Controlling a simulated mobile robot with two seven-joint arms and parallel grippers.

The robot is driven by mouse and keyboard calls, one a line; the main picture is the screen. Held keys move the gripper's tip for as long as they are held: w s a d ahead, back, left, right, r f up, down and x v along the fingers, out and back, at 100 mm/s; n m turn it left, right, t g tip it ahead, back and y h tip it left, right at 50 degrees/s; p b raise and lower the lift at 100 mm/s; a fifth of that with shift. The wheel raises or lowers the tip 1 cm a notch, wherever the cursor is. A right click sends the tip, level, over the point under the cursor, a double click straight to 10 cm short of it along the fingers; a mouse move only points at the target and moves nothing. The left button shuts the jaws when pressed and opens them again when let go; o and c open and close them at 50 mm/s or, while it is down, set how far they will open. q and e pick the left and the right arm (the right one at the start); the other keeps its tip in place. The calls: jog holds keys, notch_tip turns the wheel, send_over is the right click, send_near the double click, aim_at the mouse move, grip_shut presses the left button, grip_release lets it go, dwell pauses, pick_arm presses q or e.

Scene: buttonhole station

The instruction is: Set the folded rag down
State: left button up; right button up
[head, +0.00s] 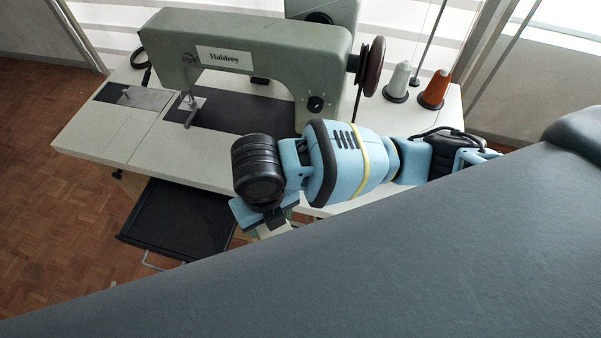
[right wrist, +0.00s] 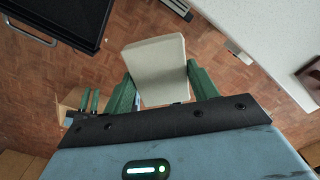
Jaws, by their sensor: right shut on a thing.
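The folded rag (right wrist: 156,62) is a cream, squarish flat pad in the right wrist view. My right gripper (right wrist: 161,80) is shut on it, with a green finger on each side. The rag is held over the wooden floor, apart from the table and the black tray in that view. In the head view my right gripper (head: 266,222) is low at the table's front edge, to the right of the tray. Only a small pale part shows below it there, and the rest is hidden. My left gripper is not in view.
A grey-green sewing machine (head: 240,40) stands on the pale table (head: 90,137), with white (head: 398,80) and orange (head: 434,90) thread cones to its right. A black tray (head: 180,216) sits low at the table's front. The lower right of the head view is blocked.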

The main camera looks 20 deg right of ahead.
jog(key=w+d, duration=0.3)
jog(key=w, duration=0.1)
jog(key=w+d+f, duration=0.1)
jog(key=w+d, duration=0.2)
jog(key=w, duration=0.1)
jog(key=w+d, duration=0.3)
jog(key=shift+w+d+f, duration=0.1)
jog(key=shift+w+f, duration=0.05)
jog(key=shift+w, duration=0.25)
jog(key=f, duration=0.2)
jog(key=shift+w+d+f, duration=0.3)
jog(key=shift+f, duration=0.5)
jog(key=shift+f, duration=0.2)
jog(key=o, duration=0.9)
